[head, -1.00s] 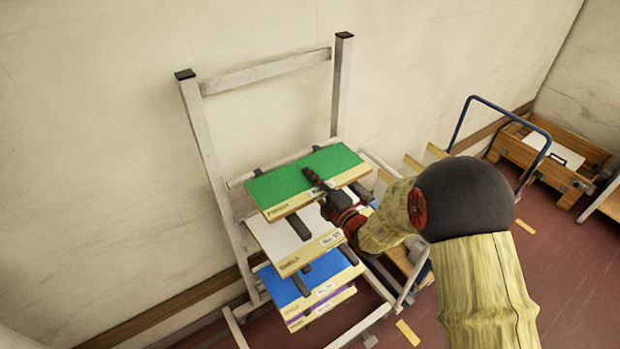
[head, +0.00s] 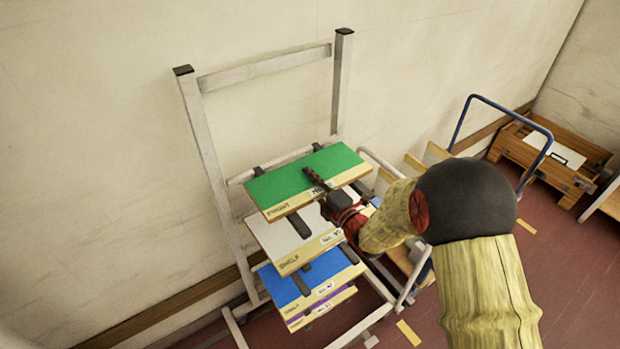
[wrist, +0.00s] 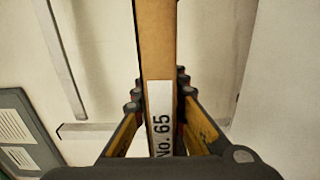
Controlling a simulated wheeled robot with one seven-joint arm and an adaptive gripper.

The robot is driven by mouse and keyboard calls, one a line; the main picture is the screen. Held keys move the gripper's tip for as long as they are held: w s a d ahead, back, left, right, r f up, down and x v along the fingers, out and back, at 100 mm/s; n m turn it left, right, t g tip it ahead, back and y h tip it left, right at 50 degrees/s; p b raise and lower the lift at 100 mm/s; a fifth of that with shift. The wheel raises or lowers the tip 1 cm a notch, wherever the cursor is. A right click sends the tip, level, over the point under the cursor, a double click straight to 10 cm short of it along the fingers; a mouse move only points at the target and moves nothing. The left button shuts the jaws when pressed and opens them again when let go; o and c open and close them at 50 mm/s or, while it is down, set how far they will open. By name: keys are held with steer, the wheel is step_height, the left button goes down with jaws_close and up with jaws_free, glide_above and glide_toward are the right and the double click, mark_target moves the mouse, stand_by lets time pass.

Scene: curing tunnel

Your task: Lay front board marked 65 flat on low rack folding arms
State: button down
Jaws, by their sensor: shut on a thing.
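The front board (head: 300,182) has a green top face and pale wooden edges. It lies about level at the top of the stack on the low rack (head: 215,170), above dark folding arms (head: 299,226) whose ends show under and behind it. I cannot tell whether it touches them. My gripper (head: 319,182) is shut on the board's right edge, one dark finger across the green face. In the wrist view the board's edge (wrist: 158,45) runs between the fingers (wrist: 158,100), with a "No. 65" label. The lower finger is hidden in the head view.
Below are a white board marked shelf (head: 285,240), a blue board (head: 315,278) and a purple one (head: 318,308) on the same rack. A blue-handled cart (head: 470,115) and a wooden crate (head: 545,160) stand right. The wall is close behind the rack.

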steer(key=c, duration=1.7)
jaws_free()
steer(key=shift+f, duration=0.1)
steer(key=shift+f, duration=0.1)
steer(key=shift+s, duration=0.1)
steer(key=v, duration=1.2)
